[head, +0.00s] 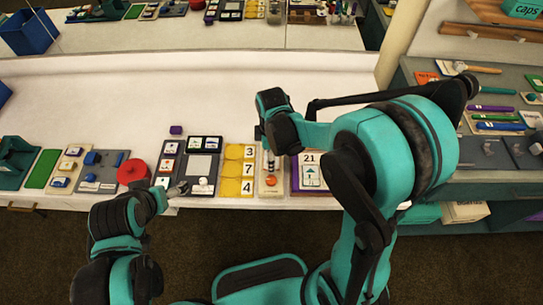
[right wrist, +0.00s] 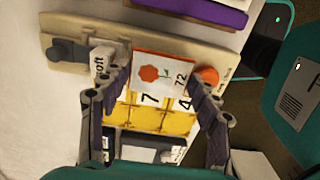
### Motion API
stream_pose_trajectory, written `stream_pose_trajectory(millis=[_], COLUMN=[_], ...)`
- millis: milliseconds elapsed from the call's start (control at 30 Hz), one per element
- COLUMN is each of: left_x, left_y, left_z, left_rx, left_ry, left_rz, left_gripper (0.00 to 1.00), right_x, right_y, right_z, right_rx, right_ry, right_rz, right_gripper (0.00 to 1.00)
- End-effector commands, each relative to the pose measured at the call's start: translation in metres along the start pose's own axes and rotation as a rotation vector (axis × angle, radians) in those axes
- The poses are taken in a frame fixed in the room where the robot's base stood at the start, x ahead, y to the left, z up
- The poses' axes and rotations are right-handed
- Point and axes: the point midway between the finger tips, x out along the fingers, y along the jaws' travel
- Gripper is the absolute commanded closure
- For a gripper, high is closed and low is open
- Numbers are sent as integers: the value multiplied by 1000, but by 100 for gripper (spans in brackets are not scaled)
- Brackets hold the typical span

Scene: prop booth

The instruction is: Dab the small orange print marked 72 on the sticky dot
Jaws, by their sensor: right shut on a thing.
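The small orange print marked 72 (right wrist: 162,75), a white card with an orange flower, is between the fingers of my right gripper (right wrist: 160,92) in the right wrist view. The gripper is shut on it. I cannot make the print out in the head view, where the right gripper (head: 269,150) hangs over a pale board. A round orange dot (right wrist: 207,75), likely the sticky dot, sits on that board just right of the card; it also shows in the head view (head: 271,181). My left gripper (head: 179,189) is near the table's front edge; its jaws are too small to read.
The pale board (right wrist: 75,27) also bears a dark knob piece and a block marked "soft" (right wrist: 98,64). Yellow number tiles (head: 239,170) lie left of it, a purple-edged board marked 21 (head: 310,160) right. The table behind (head: 200,90) is clear.

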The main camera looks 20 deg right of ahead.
Motion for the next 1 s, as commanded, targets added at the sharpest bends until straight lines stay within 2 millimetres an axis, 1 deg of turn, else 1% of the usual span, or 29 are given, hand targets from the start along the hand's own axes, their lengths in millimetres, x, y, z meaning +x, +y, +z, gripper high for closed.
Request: stream_pose_trajectory(millis=[567,667,1000], left_x=[-1,-5,-23], left_y=[0,0,0], left_z=[-1,-3,-17], left_rx=[0,0,0], left_ry=[0,0,0], left_rz=[0,0,0], left_gripper=[15,15,15], right_x=[-1,-7,-36], right_y=[-1,-1,0], right_z=[0,0,0], right_rx=[0,0,0], right_ry=[0,0,0], right_rz=[-1,-1,-1], right_gripper=[52,52,52])
